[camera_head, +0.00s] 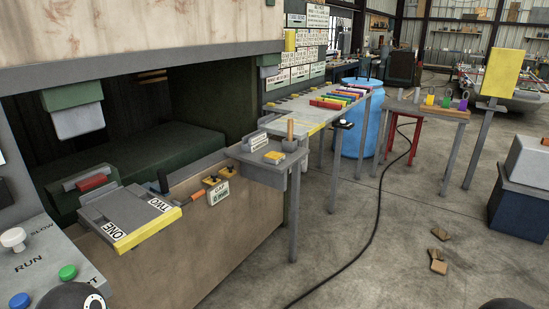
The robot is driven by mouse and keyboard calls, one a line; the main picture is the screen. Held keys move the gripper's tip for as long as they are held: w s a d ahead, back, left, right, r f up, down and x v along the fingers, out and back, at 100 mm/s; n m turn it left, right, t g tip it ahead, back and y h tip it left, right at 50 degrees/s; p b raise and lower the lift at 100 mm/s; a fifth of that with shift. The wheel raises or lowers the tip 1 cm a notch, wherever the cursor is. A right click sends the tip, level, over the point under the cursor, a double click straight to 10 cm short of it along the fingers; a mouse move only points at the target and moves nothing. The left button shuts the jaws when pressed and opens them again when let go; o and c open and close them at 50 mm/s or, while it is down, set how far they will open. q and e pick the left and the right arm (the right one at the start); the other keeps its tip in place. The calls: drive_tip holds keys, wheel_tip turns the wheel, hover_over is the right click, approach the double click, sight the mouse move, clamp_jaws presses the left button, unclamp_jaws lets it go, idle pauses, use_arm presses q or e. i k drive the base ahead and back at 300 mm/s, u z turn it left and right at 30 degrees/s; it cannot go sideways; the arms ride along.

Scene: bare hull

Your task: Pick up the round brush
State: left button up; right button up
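I cannot make out a round brush for certain. A wooden handle (290,130) stands upright in a small grey cup (289,145) on a small grey shelf (263,168) near the centre; it may be the brush's handle, and whatever is inside the cup is hidden. Neither gripper shows. A dark rounded part of mine is at the bottom left edge, and another dark shape shows at the bottom right edge.
A control panel (50,270) with buttons stands at left. A long table (320,105) with coloured bars, a blue barrel (358,135) and a cable (372,235) lie beyond. Floor at right holds wooden scraps (438,262).

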sight(290, 121)
drive_tip(key=k, duration=0.45)
drive_tip(key=z, duration=0.6)
drive_tip(key=i, duration=1.8)
drive_tip(key=u, duration=0.5)
drive_tip(key=i, duration=1.1)
drive_tip(key=u, duration=0.7)
drive_tip(key=k, duration=0.75)
drive_tip(key=u, duration=0.25)
drive_tip(key=i, duration=0.3)
drive_tip(key=z, duration=0.1)
